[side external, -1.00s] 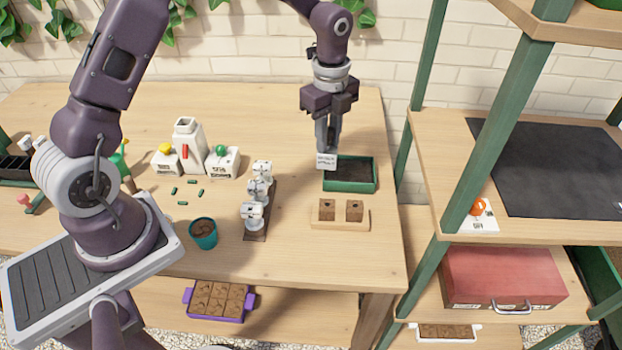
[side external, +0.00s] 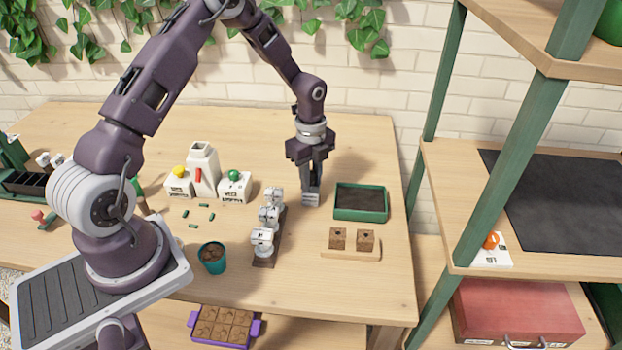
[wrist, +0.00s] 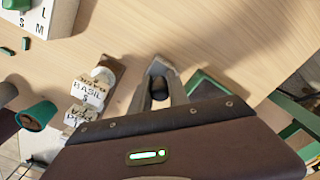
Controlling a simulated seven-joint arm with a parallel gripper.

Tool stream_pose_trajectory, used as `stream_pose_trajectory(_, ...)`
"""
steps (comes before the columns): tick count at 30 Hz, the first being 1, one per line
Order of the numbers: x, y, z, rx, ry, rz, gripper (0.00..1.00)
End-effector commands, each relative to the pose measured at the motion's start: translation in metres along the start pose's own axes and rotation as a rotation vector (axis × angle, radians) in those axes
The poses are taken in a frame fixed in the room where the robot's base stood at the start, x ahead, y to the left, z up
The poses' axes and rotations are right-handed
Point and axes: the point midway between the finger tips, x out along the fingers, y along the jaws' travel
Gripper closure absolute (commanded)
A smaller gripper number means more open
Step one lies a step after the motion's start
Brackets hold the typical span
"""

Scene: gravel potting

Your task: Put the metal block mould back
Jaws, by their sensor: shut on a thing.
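My gripper (side external: 312,188) points down over the table, shut on the metal block mould (side external: 311,199). The mould is a small grey metal piece at the fingertips, at or just above the table top; I cannot tell whether it touches. It is left of the green soil tray (side external: 341,215) and right of the rack with white labelled pieces (side external: 265,238). In the wrist view the mould (wrist: 160,66) shows at the end of the fingers, partly hidden by them.
A wooden board (side external: 340,256) with two soil blocks lies in front of the green tray. A teal pot (side external: 212,262) stands left of the rack. A shelf unit (side external: 485,150) rises at the right.

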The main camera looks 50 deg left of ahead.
Motion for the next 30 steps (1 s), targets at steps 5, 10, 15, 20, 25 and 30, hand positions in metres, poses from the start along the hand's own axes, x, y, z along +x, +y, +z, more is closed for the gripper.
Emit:
stream_pose_trajectory(5,0.003,0.0,0.0,0.0,0.0,-0.001,0.73)
stream_pose_trajectory(10,0.003,0.0,0.0,0.0,0.0,0.0,0.57)
stream_pose_trajectory(15,0.001,0.0,0.0,0.0,0.0,-0.001,0.57)
stream_pose_trajectory(20,-0.026,-0.002,0.0,-0.001,0.0,-0.006,0.57)
stream_pose_trajectory(25,-0.074,-0.002,0.001,-0.002,-0.002,-0.007,0.57)
stream_pose_trajectory(30,-0.109,-0.001,0.001,0.0,-0.001,-0.004,0.57)
